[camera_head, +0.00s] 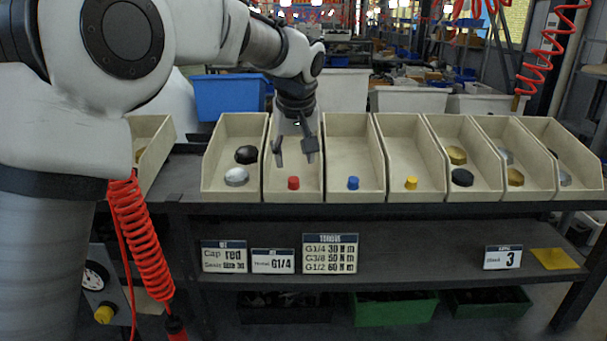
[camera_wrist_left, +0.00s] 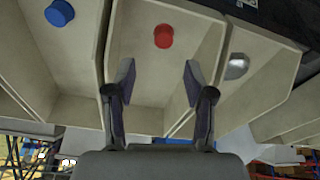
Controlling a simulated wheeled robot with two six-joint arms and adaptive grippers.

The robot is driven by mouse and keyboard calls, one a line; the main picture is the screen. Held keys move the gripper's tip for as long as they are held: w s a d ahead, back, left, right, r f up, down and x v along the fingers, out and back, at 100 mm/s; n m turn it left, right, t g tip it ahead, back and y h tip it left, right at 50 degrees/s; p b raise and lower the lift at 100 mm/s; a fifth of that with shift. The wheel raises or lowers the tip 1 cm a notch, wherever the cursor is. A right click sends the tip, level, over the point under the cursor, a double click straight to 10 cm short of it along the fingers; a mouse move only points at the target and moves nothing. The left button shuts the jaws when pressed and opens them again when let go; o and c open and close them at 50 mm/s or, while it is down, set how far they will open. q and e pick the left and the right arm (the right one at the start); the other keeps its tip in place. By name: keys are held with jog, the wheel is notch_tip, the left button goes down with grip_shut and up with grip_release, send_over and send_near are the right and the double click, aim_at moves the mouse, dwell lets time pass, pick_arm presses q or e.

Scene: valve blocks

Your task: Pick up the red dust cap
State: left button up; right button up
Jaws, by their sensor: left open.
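The red dust cap (camera_head: 293,183) sits at the front of a beige bin (camera_head: 290,197), the second full bin from the left in the head view. In the left wrist view the red dust cap (camera_wrist_left: 164,36) lies beyond the fingertips, roughly in line with the gap between them. My left gripper (camera_head: 296,151) is open and empty, above the inside of that bin and above and behind the cap. Its two fingers also show apart in the left wrist view (camera_wrist_left: 158,82). My right gripper is not in view.
A blue cap (camera_head: 353,183) and a yellow cap (camera_head: 411,183) sit in the bins to the right. The bin to the left holds a silver cap (camera_head: 236,177) and a black cap (camera_head: 246,154). Bin walls stand close on both sides of my gripper.

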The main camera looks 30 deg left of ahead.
aim_at(293, 179)
pick_arm(q)
jog(key=shift+s+a+f+p, duration=0.15)
jog(key=shift+s+f+p, duration=0.5)
jog(key=shift+s+p, duration=0.05)
jog(key=shift+w+f+p, duration=0.15)
jog(key=shift+f+p, duration=0.45)
jog(key=shift+f, duration=0.15)
jog(key=w+f, duration=0.2)
jog(key=shift+a+f, duration=0.2)
jog(key=shift+f, duration=0.15)
jog(key=shift+w+f, duration=0.2)
jog(key=shift+s+r, duration=0.3)
jog(key=shift+s, duration=0.2)
jog(key=c, duration=0.8)
jog(key=shift+w+f, duration=0.1)
jog(key=shift+w, duration=0.05)
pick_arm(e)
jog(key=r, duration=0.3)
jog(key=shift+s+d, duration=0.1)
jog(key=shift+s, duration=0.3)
pick_arm(q)
jog(key=shift+c, duration=0.2)
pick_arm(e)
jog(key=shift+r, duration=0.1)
